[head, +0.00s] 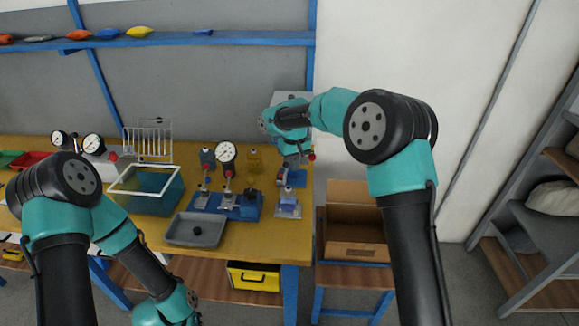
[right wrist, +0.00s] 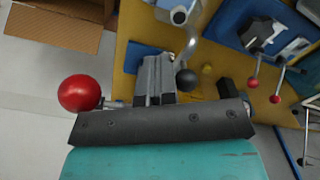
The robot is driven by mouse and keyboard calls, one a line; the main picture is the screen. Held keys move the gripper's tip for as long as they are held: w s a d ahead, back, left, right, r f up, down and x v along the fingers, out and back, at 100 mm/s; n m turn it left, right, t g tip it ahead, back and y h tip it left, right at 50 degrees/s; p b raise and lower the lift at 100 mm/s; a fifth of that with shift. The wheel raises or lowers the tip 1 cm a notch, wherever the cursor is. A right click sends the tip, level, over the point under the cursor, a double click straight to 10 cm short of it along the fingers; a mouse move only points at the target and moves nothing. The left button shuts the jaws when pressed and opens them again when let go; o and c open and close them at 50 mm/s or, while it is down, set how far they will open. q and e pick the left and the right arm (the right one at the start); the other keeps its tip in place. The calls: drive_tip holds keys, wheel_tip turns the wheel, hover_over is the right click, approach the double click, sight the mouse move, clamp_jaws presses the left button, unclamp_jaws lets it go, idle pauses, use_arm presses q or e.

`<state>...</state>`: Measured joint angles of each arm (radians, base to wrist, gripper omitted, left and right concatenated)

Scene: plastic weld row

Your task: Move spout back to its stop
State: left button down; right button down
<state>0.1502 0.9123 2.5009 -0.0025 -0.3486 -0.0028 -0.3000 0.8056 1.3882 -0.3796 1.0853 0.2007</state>
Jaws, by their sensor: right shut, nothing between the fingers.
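A curved silver tube that looks like the spout (right wrist: 190,45) shows in the right wrist view, with a black ball (right wrist: 185,78) at its near end. My right gripper (right wrist: 155,62) is shut and empty, its grey fingers just left of the tube and ball; I cannot tell whether they touch. In the head view my right gripper (head: 293,160) points down over the right end of the bench, and the spout there is too small to tell from the fixture around it. My left arm comes in at lower left; its gripper is out of the picture. No stop is clearly visible.
A red ball knob (right wrist: 80,92) stands left of the right gripper. A blue clamp plate (head: 228,203), a grey tray (head: 196,230) and a teal bin (head: 145,205) occupy the yellow bench (head: 255,238). A cardboard box (head: 357,247) stands beyond its right edge.

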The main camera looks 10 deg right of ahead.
drive_tip(key=shift+a+f, duration=0.1)
drive_tip(key=shift+a, duration=0.4)
idle(0.3)
drive_tip(key=shift+w+a, duration=0.15)
drive_tip(key=shift+a, duration=0.55)
